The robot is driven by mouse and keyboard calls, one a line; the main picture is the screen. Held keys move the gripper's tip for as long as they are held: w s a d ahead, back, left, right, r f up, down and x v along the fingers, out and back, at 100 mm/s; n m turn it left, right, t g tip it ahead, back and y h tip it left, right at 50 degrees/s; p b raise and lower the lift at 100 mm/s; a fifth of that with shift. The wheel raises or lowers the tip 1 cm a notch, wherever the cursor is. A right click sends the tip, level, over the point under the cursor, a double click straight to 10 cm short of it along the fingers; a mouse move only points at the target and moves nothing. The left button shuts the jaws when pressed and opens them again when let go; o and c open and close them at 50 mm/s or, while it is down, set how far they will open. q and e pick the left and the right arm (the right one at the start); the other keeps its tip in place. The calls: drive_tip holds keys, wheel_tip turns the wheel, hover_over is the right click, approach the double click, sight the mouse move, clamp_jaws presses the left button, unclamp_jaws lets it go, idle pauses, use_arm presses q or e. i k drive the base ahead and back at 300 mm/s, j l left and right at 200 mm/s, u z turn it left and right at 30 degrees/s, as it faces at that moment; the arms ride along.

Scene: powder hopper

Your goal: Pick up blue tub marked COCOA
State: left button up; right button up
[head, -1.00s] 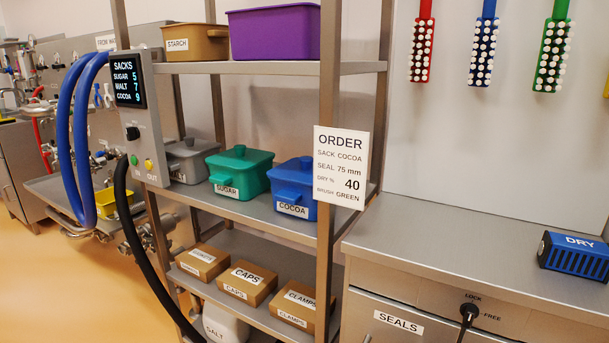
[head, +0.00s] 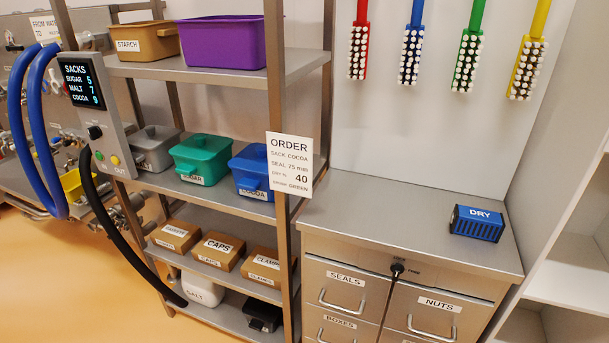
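The blue tub marked COCOA (head: 249,170) stands upright on the middle shelf of the metal rack, at its right end. It has a blue lid, and a white label on its front. The rack's front right post and the ORDER sign partly hide its right side. The green tub marked SUGAR (head: 200,157) stands just left of it. Neither of my grippers shows in the head view.
The ORDER card (head: 291,164) hangs at the rack post (head: 274,90). A grey lidded tub (head: 153,150) is left of the green one. A steel counter (head: 390,215) with drawers stands right of the rack, mostly clear, with a blue DRY box (head: 477,224).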

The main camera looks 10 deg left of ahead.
sight(249, 184)
drive_tip(key=i+j+z, duration=0.3)
drive_tip(key=j, duration=0.2)
drive_tip(key=j+z, duration=0.3)
drive_tip(key=j, duration=0.15)
drive_tip(key=j+z, duration=0.3)
drive_tip(key=j, duration=0.25)
drive_tip(key=i, duration=0.05)
